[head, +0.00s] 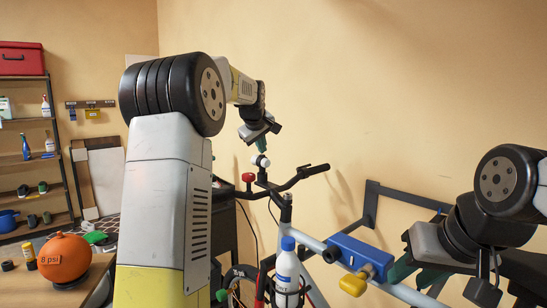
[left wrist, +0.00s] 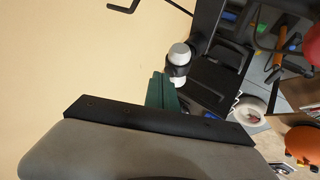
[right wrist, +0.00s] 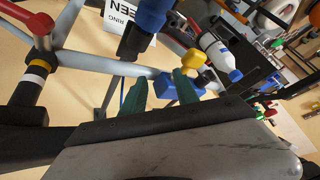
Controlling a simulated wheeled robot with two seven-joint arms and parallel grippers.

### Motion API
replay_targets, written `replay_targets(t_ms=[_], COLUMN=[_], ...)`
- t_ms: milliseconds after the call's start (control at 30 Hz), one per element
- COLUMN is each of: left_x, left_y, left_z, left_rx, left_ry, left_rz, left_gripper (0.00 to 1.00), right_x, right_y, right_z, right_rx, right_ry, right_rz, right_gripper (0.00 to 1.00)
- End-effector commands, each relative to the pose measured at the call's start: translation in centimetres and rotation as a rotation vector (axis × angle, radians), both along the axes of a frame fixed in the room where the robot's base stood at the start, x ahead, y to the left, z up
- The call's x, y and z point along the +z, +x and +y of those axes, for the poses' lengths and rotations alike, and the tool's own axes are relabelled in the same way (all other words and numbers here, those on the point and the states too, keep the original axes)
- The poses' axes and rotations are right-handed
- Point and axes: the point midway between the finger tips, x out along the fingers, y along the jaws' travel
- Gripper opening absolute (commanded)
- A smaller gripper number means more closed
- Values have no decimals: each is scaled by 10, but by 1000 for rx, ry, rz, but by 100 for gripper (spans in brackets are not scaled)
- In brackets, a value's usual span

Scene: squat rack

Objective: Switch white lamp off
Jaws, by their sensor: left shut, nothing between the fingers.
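The white lamp (head: 261,162) is a small white cylinder with a black band, mounted at the bike's handlebar in the head view. It also shows in the left wrist view (left wrist: 181,53); I cannot tell whether it is lit. My left gripper (head: 261,145) is shut and empty, with its green fingertips just above the lamp. In the left wrist view, the left fingertips (left wrist: 160,77) are right beside the lamp's black band; I cannot tell if they touch. My right gripper (right wrist: 158,90) is open and empty, its two green fingers apart near the bike frame.
The bike's handlebar (head: 312,171) and a red knob (head: 248,177) are close to the lamp. A blue clamp (head: 358,254) with a yellow knob (head: 353,285) holds the frame near my right gripper. A white bottle (head: 287,270) is on the bike. An orange ball (head: 63,257) stands at left.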

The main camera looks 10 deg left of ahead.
Motion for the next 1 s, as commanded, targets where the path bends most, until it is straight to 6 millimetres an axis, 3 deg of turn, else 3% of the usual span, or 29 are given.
replay_targets(t_ms=[467,1000], left_x=[9,61], left_y=[0,0], left_z=[0,0], left_rx=[0,0], left_ry=[0,-1], left_rz=[-1,-2], left_gripper=[0,0], right_x=[0,0], right_y=[0,0], right_z=[0,0], right_rx=[0,0], right_ry=[0,0], right_rz=[0,0], right_gripper=[36,36])
